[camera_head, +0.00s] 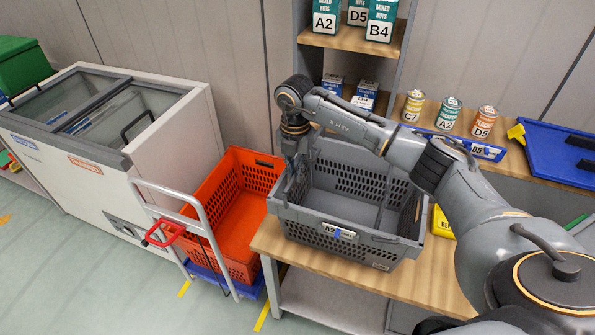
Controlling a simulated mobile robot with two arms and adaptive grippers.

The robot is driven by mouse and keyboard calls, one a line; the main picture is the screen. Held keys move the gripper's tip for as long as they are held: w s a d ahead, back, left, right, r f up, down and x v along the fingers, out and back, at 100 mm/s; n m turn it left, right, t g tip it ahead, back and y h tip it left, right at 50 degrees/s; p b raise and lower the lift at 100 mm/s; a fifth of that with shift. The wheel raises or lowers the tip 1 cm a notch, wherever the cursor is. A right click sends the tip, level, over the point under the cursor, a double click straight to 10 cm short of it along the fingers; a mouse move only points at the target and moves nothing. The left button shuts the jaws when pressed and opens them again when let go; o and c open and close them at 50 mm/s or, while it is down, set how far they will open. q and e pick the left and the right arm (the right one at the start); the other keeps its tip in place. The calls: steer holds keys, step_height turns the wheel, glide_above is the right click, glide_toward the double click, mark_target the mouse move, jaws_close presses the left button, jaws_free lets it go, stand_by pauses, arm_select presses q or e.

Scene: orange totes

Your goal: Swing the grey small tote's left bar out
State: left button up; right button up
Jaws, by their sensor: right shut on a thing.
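The grey small tote (330,222) stands on a wooden-topped bench, with an A2 label on its front. It looks empty. My right arm reaches in from the right across the tote's back edge. My right gripper (303,160) points down at the tote's left end. It is shut on the left bar (287,182), by the tote's left rim. The gripper covers part of the bar, so its exact angle is hard to tell. The tote's other bar (385,197) shows toward the right side. My left gripper is not in view.
An orange tote (225,212) sits on a trolley (200,222) close to the left of the bench. A white chest freezer (95,175) stands further left. Cans (447,114) and a blue tray (560,150) are on the shelf at right. Boxed goods stand behind the tote.

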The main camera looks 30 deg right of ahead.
steer(key=shift+w+a+f, duration=0.4)
steer(key=shift+w+a, duration=0.1)
steer(key=shift+w, duration=0.1)
steer(key=shift+b, duration=0.3)
